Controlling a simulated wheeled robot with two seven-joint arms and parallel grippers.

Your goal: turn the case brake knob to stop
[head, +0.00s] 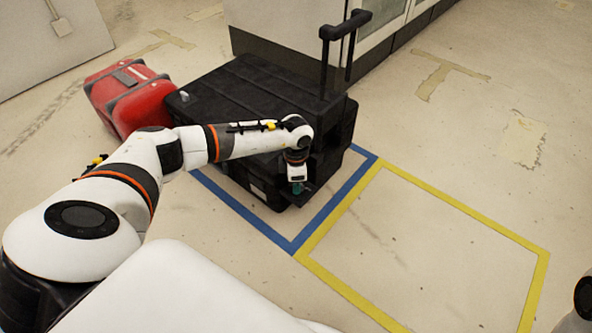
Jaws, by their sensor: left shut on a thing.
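My left arm reaches in from the left over the case. My left gripper (297,189) points down at the near right end of the case and is shut on a small greenish thing there, which seems to be the brake knob (297,188). The gripper hides most of the knob, so I cannot read its setting. My right gripper is out of view; only a bit of my right arm shows at the lower right edge.
A red suitcase (130,97) lies left of the black case. A blue tape outline (292,246) surrounds the case's near side. A yellow tape rectangle (440,199) to its right is empty. A cabinet (395,35) stands behind. The floor on the right is clear.

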